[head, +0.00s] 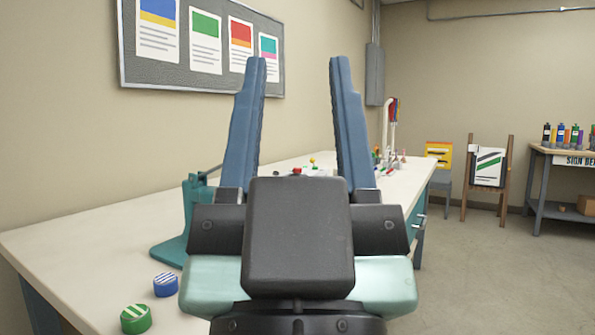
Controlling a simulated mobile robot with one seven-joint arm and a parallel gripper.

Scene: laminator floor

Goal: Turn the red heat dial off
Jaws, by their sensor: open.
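My gripper (298,62) fills the middle of the head view, its two blue fingers pointing up and spread wide apart. Nothing is between the fingertips. No heat dial can be made out for certain. A small red piece (297,171) shows in the gap between the fingers, far along the white workbench (75,245); it is too small to tell whether it is the dial. The gripper's body hides the middle of the bench, and no laminator is clearly visible.
A green round piece (136,319) and a blue one (165,285) lie at the bench's near left. A teal stand (192,215) is behind the gripper's left side. Small items clutter the far bench. An easel (488,168) stands right; the grey floor (490,275) there is clear.

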